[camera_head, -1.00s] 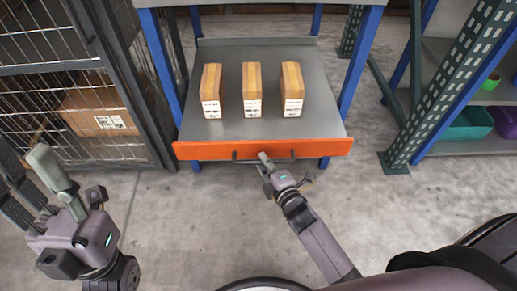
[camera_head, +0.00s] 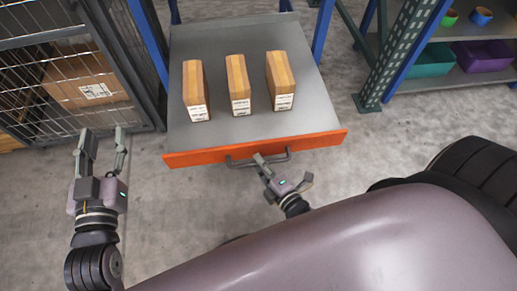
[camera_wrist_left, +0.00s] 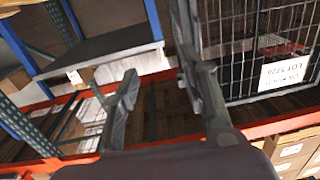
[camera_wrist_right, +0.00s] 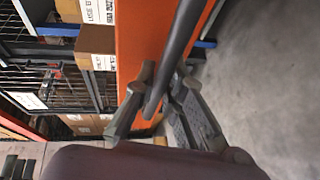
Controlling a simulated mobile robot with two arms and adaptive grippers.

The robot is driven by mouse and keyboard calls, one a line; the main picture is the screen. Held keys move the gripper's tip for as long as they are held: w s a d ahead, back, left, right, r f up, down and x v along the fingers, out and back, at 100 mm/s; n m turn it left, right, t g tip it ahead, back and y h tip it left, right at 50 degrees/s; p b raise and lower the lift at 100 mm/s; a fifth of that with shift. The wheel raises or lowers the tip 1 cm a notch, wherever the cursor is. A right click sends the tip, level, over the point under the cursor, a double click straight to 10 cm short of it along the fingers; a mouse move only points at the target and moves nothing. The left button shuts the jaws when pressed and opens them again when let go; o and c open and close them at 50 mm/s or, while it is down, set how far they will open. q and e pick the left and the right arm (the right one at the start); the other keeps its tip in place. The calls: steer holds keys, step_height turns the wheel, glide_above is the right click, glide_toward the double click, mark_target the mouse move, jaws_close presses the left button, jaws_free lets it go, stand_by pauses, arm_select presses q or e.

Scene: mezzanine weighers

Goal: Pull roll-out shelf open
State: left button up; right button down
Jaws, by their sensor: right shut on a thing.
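The roll-out shelf (camera_head: 215,138) is a grey tray with an orange front (camera_head: 200,157), extended out of a blue-posted rack in the head view. A dark bar handle (camera_head: 275,160) runs along the orange front. My right gripper (camera_head: 268,165) is at the handle; in the right wrist view its fingers (camera_wrist_right: 150,95) close around the dark bar (camera_wrist_right: 175,55). My left gripper (camera_head: 103,145) is empty with its fingers apart, left of the shelf; its fingers also show in the left wrist view (camera_wrist_left: 165,95).
Three wooden blocks with white labels, including the middle one (camera_head: 238,85), stand on the shelf. A wire cage (camera_head: 60,75) with a cardboard box (camera_head: 75,85) is at left. A green perforated post (camera_head: 395,60) and shelves with bins (camera_head: 480,55) are at right. Bare concrete floor lies in front.

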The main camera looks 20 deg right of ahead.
steer(key=shift+s+a, duration=0.2)
steer(key=shift+s, duration=0.65)
steer(key=c, duration=1.6)
jaws_free()
steer(key=shift+c, duration=0.2)
steer(key=v, duration=1.2)
steer(key=shift+a+f, duration=0.1)
